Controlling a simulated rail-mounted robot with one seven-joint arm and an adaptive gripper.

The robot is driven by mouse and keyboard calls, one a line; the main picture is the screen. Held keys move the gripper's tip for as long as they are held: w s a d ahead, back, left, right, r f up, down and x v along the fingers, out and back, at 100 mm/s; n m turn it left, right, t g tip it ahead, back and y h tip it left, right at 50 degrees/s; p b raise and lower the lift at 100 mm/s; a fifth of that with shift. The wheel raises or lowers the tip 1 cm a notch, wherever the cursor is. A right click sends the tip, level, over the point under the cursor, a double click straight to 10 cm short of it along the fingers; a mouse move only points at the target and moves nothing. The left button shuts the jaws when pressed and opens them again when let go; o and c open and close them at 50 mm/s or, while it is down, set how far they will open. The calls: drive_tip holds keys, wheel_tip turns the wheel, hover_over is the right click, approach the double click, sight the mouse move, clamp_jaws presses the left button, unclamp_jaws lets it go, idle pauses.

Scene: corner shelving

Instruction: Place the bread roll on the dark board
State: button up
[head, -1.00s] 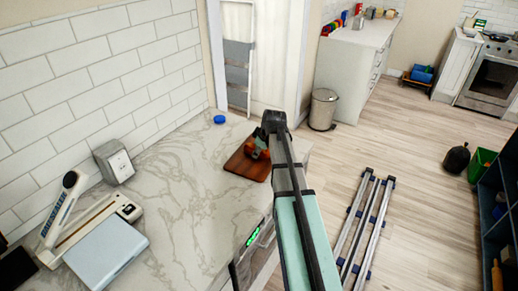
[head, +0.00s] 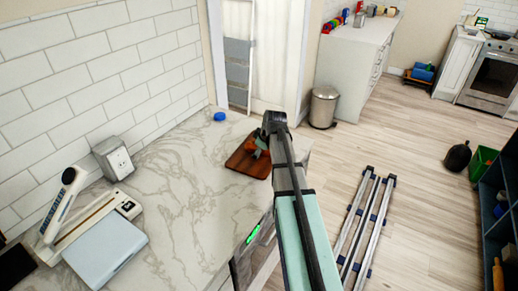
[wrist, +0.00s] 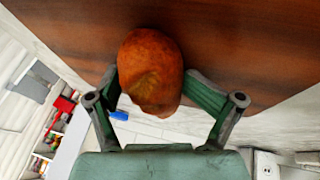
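The bread roll (wrist: 151,72) is orange-brown and sits between the two green fingers of my gripper (wrist: 158,88) in the wrist view. Both fingers press against its sides, so my gripper is shut on it. The dark board (head: 240,163) is a brown wooden slab on the marble counter near its far right end. In the head view the roll (head: 260,143) and gripper are over the board, partly covered by my arm. The board's wood also fills the top of the wrist view (wrist: 235,45), behind the roll. I cannot tell whether roll and board touch.
A blue round object (head: 220,117) lies beyond the board on the counter. The marble counter (head: 180,200) between is clear.

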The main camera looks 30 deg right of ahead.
drive_tip(key=shift+r, duration=0.3)
drive_tip(key=shift+r+p, duration=0.6)
drive_tip(key=shift+r, duration=0.1)
drive_tip(key=shift+s+r+b, duration=0.2)
drive_tip(key=shift+b, duration=0.15)
drive_tip(key=b+v, duration=0.2)
drive_tip(key=v, duration=0.9)
